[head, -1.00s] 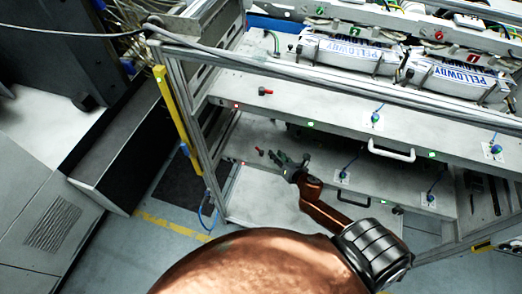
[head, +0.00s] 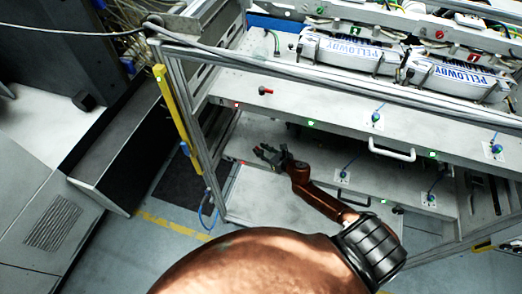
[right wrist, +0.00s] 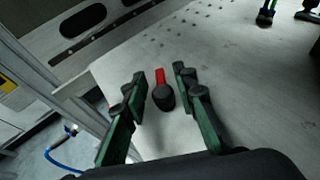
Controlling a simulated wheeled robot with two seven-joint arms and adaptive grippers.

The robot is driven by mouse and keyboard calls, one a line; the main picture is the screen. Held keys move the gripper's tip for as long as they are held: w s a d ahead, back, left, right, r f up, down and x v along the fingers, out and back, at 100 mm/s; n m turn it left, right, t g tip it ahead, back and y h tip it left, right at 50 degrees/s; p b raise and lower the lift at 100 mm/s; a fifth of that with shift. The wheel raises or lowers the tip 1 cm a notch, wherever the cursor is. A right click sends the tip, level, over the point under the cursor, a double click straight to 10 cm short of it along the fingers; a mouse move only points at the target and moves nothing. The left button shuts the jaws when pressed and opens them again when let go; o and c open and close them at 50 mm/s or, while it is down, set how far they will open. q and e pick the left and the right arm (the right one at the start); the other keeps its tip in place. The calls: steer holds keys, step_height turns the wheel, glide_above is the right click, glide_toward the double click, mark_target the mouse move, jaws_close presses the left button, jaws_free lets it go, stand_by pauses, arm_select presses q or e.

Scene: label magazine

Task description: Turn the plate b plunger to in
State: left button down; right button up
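A small plunger with a red stem and black knob (right wrist: 162,95) sits on the lower grey plate (right wrist: 235,75) in the right wrist view. In the head view it is mostly hidden at my right gripper (head: 266,152). In the right wrist view, my right gripper (right wrist: 159,78) is open, with one finger on each side of the plunger and visible gaps to it. A similar red and black plunger (head: 265,91) sits on the upper plate (head: 320,107). I cannot read which plate is b. My left gripper is not in view.
Blue knobs with cables (head: 375,118) and a white handle (head: 391,150) are on the plates to the right. A yellow post (head: 177,120) and metal frame stand at the left. Floor is free at the lower left.

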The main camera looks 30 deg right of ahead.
steer(key=shift+c, duration=0.4)
jaws_close()
